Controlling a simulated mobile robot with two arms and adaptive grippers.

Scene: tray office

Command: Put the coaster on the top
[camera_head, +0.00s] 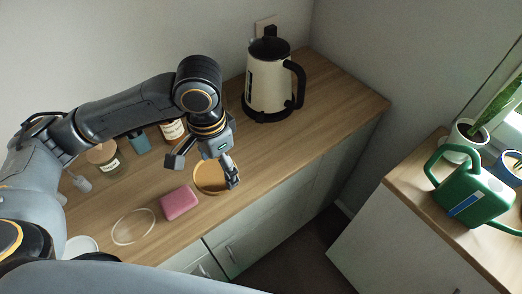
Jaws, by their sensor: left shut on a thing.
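The coaster appears to be the round tan disc with a raised rim (208,188), at the counter's front edge. My left gripper (205,170) reaches over it from above, one finger at its right rim and the other at its upper left. The gripper is shut on the coaster and partly hides it. I cannot tell whether the coaster touches the wooden counter top (250,160). My right gripper is not in view.
A pink block (179,203) lies just left of the coaster, and a clear ring-shaped dish (133,227) lies farther left. A cream kettle (266,85) stands behind right. Jars (103,158) stand along the wall. A green watering can (472,192) stands on the right cabinet.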

